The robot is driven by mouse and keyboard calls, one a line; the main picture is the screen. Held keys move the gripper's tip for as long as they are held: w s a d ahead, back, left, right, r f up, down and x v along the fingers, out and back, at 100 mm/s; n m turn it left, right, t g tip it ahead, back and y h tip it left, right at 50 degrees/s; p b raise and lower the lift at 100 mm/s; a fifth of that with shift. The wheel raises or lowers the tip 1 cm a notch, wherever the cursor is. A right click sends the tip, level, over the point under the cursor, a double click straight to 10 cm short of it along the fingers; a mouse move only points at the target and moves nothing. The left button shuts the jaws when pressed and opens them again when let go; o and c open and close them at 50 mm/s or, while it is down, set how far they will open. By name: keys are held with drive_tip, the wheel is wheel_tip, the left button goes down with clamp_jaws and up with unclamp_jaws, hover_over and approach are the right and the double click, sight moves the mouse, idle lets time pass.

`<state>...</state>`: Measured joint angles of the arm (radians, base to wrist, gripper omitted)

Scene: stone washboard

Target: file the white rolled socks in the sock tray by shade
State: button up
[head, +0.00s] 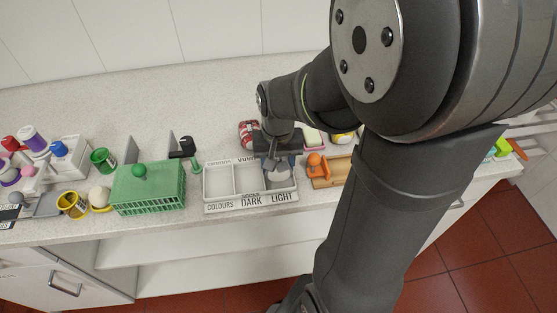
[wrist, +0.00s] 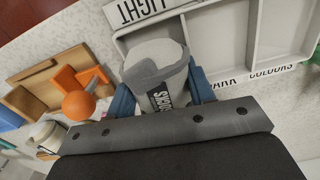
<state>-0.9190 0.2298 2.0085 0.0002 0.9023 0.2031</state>
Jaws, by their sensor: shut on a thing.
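The white rolled socks (wrist: 153,58), pale with a grey band, are between the blue fingers of my gripper (wrist: 163,92) in the wrist view. My gripper is shut on them. A dark label with white letters shows just below the roll. In the head view the socks (head: 279,176) are at the LIGHT compartment, the right one of the white sock tray (head: 250,208). I cannot tell whether they touch its floor. The COLOURS and DARK compartments look empty. My gripper (head: 278,161) partly hides the tray's back right.
A green basket with a lid (head: 148,188) stands left of the tray. A wooden box with an orange object (head: 315,166) stands close on the right. A red and white item (head: 249,134) lies behind. The counter's front edge runs close before the tray.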

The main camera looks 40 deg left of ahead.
drive_tip(key=o, duration=0.9)
wheel_tip(320, 180, up, 17)
drive_tip(key=shift+r, duration=0.2)
wheel_tip(320, 180, down, 16)
drive_tip(key=shift+f, duration=0.2)
idle(0.6)
